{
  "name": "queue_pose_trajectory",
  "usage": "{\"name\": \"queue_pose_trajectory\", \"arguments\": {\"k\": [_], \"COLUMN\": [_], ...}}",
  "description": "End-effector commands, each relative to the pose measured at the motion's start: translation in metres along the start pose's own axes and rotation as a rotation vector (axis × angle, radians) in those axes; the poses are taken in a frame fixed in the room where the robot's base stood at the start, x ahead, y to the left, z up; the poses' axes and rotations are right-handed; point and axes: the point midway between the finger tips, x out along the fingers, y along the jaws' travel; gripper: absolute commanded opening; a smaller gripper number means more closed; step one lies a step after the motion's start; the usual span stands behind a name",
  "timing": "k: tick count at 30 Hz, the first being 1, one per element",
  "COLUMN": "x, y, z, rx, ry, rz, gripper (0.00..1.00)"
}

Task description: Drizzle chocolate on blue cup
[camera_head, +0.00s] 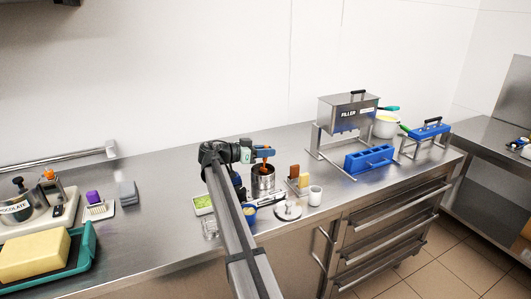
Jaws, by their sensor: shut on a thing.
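My gripper (258,154) is at mid-picture, above a steel canister (263,186). It is shut on a small orange-and-blue tool (267,153), whose lower orange part reaches down toward the canister's opening. I cannot tell whether the tool touches the canister or what is on its lower end. A small blue cup (250,211) with something yellow in it stands in front of the canister, partly hidden by my arm.
Near the canister are a green-filled tray (203,203), a clear glass (210,229), a white cup (315,195) and a round metal plate (288,210). A filler machine (347,114) and blue mould (369,158) stand right.

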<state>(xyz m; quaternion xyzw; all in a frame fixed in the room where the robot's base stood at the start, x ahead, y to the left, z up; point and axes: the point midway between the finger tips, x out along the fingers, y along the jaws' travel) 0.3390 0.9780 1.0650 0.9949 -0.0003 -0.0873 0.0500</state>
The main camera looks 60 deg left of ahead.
Motion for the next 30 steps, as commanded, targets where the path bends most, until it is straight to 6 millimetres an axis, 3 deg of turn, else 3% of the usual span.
{"name": "queue_pose_trajectory", "arguments": {"k": [30], "x": [-0.011], "y": [0.006], "z": [-0.063], "rx": [0.001], "ry": [0.0], "rz": [0.0], "gripper": [0.0]}}
